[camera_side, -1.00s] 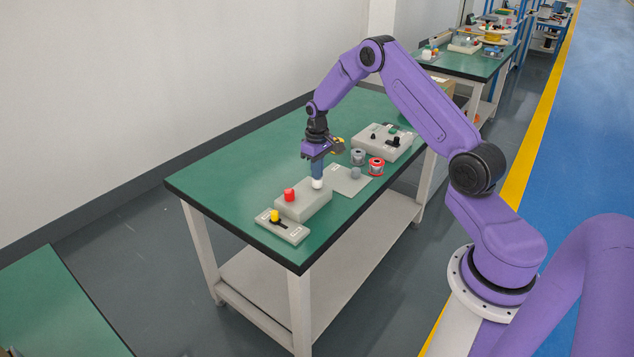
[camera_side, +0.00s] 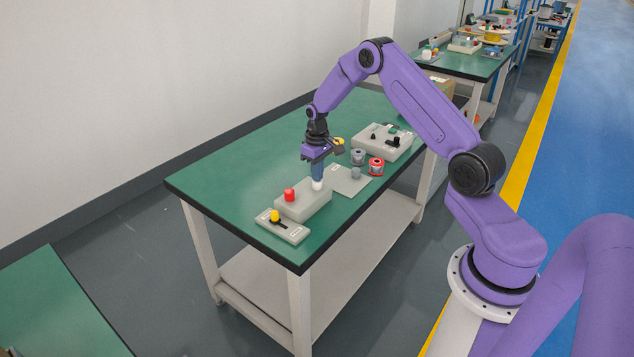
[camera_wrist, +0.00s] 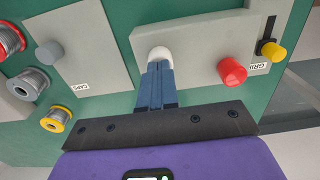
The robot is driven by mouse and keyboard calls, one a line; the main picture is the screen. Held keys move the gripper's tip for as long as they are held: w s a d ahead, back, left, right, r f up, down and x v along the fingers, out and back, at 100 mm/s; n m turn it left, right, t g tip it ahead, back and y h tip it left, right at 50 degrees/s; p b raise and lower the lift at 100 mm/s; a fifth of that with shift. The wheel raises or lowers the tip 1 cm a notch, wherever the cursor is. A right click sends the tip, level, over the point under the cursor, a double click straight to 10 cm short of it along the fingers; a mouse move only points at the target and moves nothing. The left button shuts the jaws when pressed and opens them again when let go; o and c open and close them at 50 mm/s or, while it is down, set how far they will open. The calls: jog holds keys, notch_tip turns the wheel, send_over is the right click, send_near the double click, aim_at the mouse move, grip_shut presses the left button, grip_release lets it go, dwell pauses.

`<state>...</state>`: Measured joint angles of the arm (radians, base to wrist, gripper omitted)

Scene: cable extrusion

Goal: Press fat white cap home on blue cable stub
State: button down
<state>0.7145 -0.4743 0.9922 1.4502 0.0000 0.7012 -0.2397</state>
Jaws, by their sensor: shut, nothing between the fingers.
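The fat white cap (camera_side: 317,185) stands on the pale grey block (camera_side: 292,209), at the end away from a red cap (camera_side: 289,194). In the wrist view the white cap (camera_wrist: 159,53) shows as a rounded end just beyond my fingertips. My gripper (camera_side: 318,179) points down over it with its blue fingers together and nothing between them. In the wrist view the shut fingertips (camera_wrist: 159,68) meet the cap's near edge and seem to touch it. The blue cable stub is not visible. I cannot tell how far down the cap sits.
A yellow knob on a small slotted plate (camera_side: 288,231) lies near the table's front edge. A grey plate with a grey cap (camera_side: 356,173), red-rimmed spool (camera_side: 376,166), grey spool (camera_side: 358,156) and switch box (camera_side: 384,144) stand behind. The table's left side (camera_side: 230,170) is clear.

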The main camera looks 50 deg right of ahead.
jog(key=shift+r, duration=3.5)
jog(key=shift+a, duration=0.1)
jog(key=s+a+r+n, duration=0.2)
jog(key=s+a+r, duration=0.2)
jog(key=a, duration=0.4)
jog(key=s+a+r+n, duration=0.2)
jog(key=s+a+r, duration=0.1)
jog(key=s+a, duration=0.3)
jog(key=s+a+r+n, duration=0.2)
jog(key=s+a+r, duration=0.15)
jog(key=a, duration=0.55)
jog(key=s+r+n, duration=0.1)
jog(key=s+n, duration=0.2)
jog(key=s, duration=0.9)
jog(key=s+a+r+n, duration=0.1)
jog(key=s+n, duration=0.2)
jog(key=s, duration=0.9)
jog(key=shift+a+r+n, duration=0.3)
